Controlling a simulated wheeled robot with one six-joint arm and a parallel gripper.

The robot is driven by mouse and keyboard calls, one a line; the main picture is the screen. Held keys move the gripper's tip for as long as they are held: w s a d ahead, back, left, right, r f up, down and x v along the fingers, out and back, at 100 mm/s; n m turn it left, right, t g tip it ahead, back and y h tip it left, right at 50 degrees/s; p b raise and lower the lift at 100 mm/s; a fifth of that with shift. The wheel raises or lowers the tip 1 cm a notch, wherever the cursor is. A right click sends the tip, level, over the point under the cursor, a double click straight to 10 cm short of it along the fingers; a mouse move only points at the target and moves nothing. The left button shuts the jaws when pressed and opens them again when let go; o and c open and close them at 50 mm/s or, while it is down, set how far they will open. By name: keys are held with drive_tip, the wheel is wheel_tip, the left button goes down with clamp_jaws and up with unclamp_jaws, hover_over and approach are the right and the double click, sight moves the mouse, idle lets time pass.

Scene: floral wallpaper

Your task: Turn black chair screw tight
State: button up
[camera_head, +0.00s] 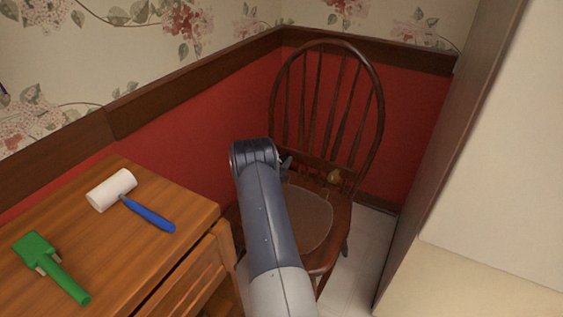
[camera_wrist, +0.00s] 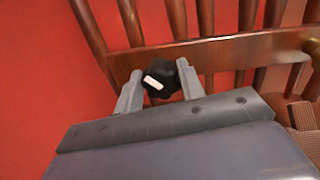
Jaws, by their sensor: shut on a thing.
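The black chair screw (camera_wrist: 160,80) is a dark knob with a white mark on its face. In the wrist view it sits against the wooden crossbar of the chair back (camera_wrist: 222,52). My gripper (camera_wrist: 160,88) is shut on the knob, one finger on each side of it. The white mark is slightly tilted. The brown wooden chair (camera_head: 330,235) stands in the corner in the head view. There my arm reaches to the left side of its back, and the arm hides the screw and most of the gripper.
A wooden cabinet (camera_head: 185,195) on the left bears a white-headed mallet with a blue handle (camera_head: 148,213) and a green tool (camera_head: 60,275). A red wall (camera_head: 225,105) is close behind the chair. A tall pale panel (camera_head: 500,160) bounds the right side.

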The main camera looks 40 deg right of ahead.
drive_tip(key=shift+c, duration=1.3)
drive_tip(key=shift+f+b, duration=0.1)
drive_tip(key=shift+b, duration=0.25)
drive_tip(key=m+b, duration=0.1)
drive_tip(key=b, duration=0.1)
drive_tip(key=m+b, duration=0.1)
drive_tip(key=b, duration=0.1)
drive_tip(key=shift+f+m, duration=0.25)
drive_tip(key=shift+m, duration=0.15)
drive_tip(key=m+b, duration=0.4)
drive_tip(key=b, duration=0.2)
drive_tip(key=shift+s+b, duration=0.15)
drive_tip(key=shift+b, duration=0.2)
drive_tip(key=shift+r+m+b, duration=0.2)
drive_tip(key=shift+m+b, duration=0.5)
drive_tip(key=shift+b, duration=0.05)
drive_tip(key=shift+r, duration=0.1)
drive_tip(key=o, duration=1)
